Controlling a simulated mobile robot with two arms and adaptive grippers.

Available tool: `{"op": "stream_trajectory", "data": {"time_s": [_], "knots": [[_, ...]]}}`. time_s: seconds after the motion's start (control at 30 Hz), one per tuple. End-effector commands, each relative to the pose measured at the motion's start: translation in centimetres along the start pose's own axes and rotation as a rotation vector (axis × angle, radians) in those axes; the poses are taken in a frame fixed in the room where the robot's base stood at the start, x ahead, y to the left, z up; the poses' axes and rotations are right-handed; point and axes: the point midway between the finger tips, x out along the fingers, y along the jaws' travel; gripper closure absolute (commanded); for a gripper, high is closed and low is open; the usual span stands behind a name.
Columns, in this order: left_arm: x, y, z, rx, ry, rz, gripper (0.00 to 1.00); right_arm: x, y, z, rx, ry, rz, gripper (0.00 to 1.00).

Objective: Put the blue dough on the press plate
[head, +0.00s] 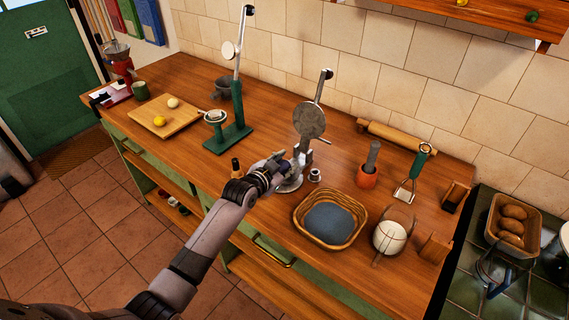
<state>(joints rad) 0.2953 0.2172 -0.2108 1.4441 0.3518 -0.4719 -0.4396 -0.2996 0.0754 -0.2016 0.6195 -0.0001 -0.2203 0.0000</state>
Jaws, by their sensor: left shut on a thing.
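My left gripper (283,166) reaches in over the counter and is shut at the metal press. A small dark bluish bit between its fingers looks like the blue dough (286,165), mostly hidden by the fingers. The round press plate (289,186) lies low on the counter, just below the gripper. I cannot tell whether the dough touches it. The press's upper disc (309,120) stands raised behind, with its handle up. My right gripper is not in view.
A basket with a blue-grey lining (330,222) stands right of the press. A small metal cup (315,175) sits close beside it. A green stand (237,110) is behind left. A wooden board (165,117) holds yellow and white balls.

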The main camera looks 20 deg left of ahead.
Motion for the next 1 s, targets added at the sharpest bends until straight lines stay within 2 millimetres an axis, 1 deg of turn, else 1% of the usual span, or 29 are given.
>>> {"op": "stream_trajectory", "data": {"time_s": [0.07, 0.1, 0.37, 0.67, 0.77, 0.87, 1.0], "knots": [[0.1, 0.1, 0.2, 0.000, 0.000, 0.000, 0.90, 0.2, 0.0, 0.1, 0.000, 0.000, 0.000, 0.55], [0.1, 0.0, 0.1, 0.000, 0.000, 0.000, 0.63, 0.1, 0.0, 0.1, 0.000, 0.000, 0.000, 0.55], [0.1, 0.0, 0.1, 0.000, 0.000, 0.000, 0.45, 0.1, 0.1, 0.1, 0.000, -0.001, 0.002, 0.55], [0.0, 0.0, 0.1, 0.000, 0.000, 0.000, 0.44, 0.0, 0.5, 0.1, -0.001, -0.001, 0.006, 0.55], [-0.3, 0.0, 0.0, 0.000, -0.001, 0.000, 0.44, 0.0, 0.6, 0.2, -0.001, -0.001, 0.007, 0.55], [-1.2, 0.0, 0.1, 0.000, 0.000, 0.000, 0.44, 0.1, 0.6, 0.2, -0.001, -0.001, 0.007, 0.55], [-3.4, 0.0, 0.1, 0.000, 0.000, 0.000, 0.44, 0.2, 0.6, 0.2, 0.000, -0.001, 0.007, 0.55]]}}
